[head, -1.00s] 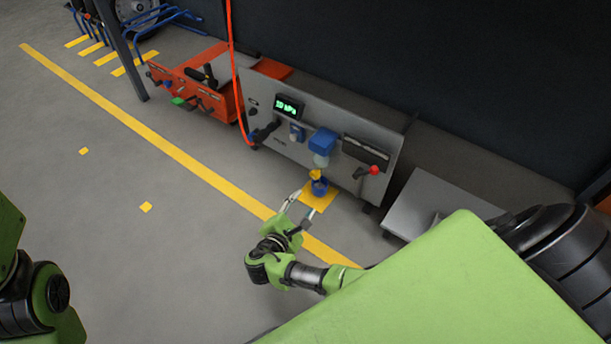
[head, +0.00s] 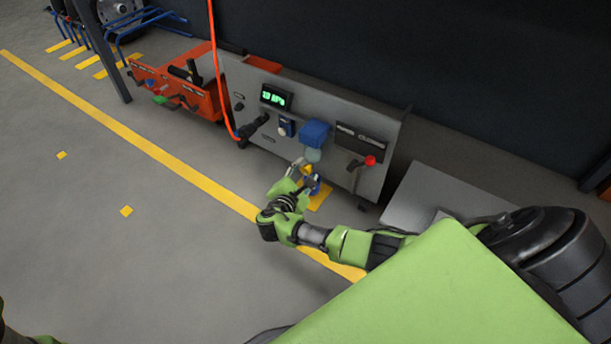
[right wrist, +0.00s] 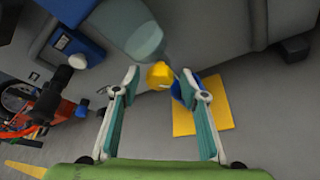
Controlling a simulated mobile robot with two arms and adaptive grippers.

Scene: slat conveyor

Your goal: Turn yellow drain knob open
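The yellow drain knob (head: 307,169) sits under the translucent bowl (head: 312,155) of the blue unit (head: 315,133) on the grey panel's front. In the right wrist view the yellow knob (right wrist: 160,75) shows just beyond the fingertips, roughly between them. My right gripper (right wrist: 161,82) is open, with clear space between its fingers. In the head view my right gripper (head: 306,178) is at the knob and partly covers it. Contact with the knob cannot be made out.
A blue cup (right wrist: 179,92) stands on a yellow floor patch (right wrist: 210,115) below the knob, close to the right-hand finger. Open floor lies to the left.

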